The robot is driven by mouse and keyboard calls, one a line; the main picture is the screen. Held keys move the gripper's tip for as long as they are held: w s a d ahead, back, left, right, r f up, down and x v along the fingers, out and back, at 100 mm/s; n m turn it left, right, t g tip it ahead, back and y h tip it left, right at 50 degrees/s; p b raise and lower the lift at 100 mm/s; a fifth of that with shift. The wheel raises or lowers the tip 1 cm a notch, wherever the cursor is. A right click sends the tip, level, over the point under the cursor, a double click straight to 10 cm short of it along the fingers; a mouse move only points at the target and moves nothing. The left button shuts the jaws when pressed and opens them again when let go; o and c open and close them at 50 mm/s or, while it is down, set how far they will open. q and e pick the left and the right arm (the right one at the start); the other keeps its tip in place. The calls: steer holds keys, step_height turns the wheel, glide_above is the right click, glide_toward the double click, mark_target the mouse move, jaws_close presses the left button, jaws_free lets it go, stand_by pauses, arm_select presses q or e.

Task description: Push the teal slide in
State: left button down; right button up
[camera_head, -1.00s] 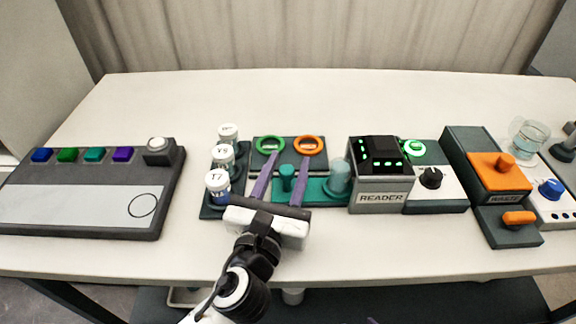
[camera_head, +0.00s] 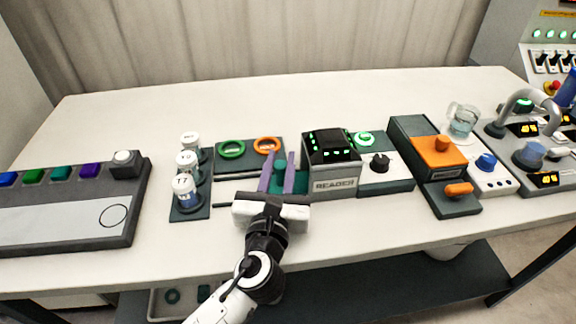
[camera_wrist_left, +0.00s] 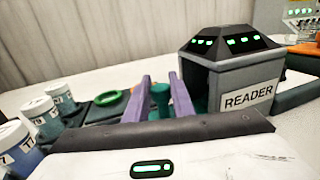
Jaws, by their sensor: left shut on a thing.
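The teal slide (camera_head: 297,184) lies at the left side of the grey READER box (camera_head: 334,181), and its right end is hidden by the box. A teal knob (camera_head: 280,169) stands up from it. In the left wrist view the knob (camera_wrist_left: 160,99) is between the purple fingers of my left gripper (camera_wrist_left: 162,90). In the head view my left gripper (camera_head: 278,167) is shut on this knob, and its body hides the near part of the slide. The reader (camera_wrist_left: 236,78) is just right of the fingers in the left wrist view. My right gripper is not in view.
White-capped vials (camera_head: 185,186) stand in a rack left of the gripper. A green ring (camera_head: 231,149) and an orange ring (camera_head: 267,145) lie on a dark plate behind. A panel with a black dial (camera_head: 379,163) and the orange-topped WASTE unit (camera_head: 438,157) stand right of the reader.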

arm_select(q)
steer(key=shift+d, duration=0.25)
steer(key=c, duration=1.5)
jaws_free()
steer(key=shift+d, duration=0.1)
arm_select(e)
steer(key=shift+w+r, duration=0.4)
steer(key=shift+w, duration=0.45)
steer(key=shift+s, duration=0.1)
arm_select(q)
steer(key=shift+s, duration=0.15)
steer(key=s, duration=0.7)
steer(key=shift+s+a, duration=0.1)
steer(key=shift+a, duration=0.3)
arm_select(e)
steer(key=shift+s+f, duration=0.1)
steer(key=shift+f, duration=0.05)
